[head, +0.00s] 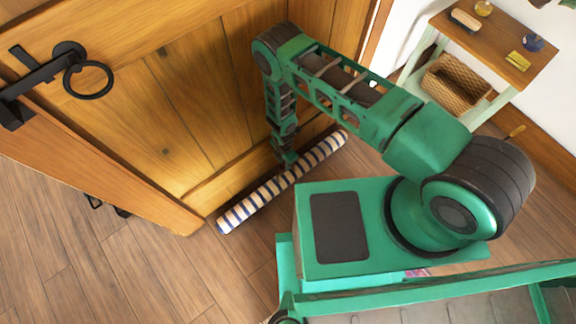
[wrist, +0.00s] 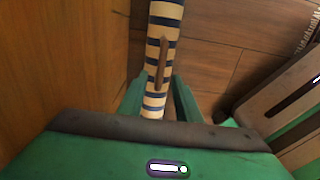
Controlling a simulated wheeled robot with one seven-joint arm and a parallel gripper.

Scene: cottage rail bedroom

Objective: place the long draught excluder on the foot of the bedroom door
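The long draught excluder (head: 246,206), a cream roll with blue and tan stripes, lies on the floor along the wooden bedroom door (head: 190,90). It is roughly parallel to the door's foot (head: 222,178), with a narrow dark strip between them. My gripper (head: 287,158) is down at the middle of the roll. In the wrist view the excluder (wrist: 165,12) runs up from between my two green fingers (wrist: 158,88). A thin brown strip (wrist: 161,62) stands along its top between them. The fingers are apart, one on each side; the strip touches neither. Contact with the roll is unclear.
A black latch and ring handle (head: 88,80) are on the door at upper left. A small wooden table (head: 497,50) with a wicker basket (head: 455,84) stands against the wall at upper right.

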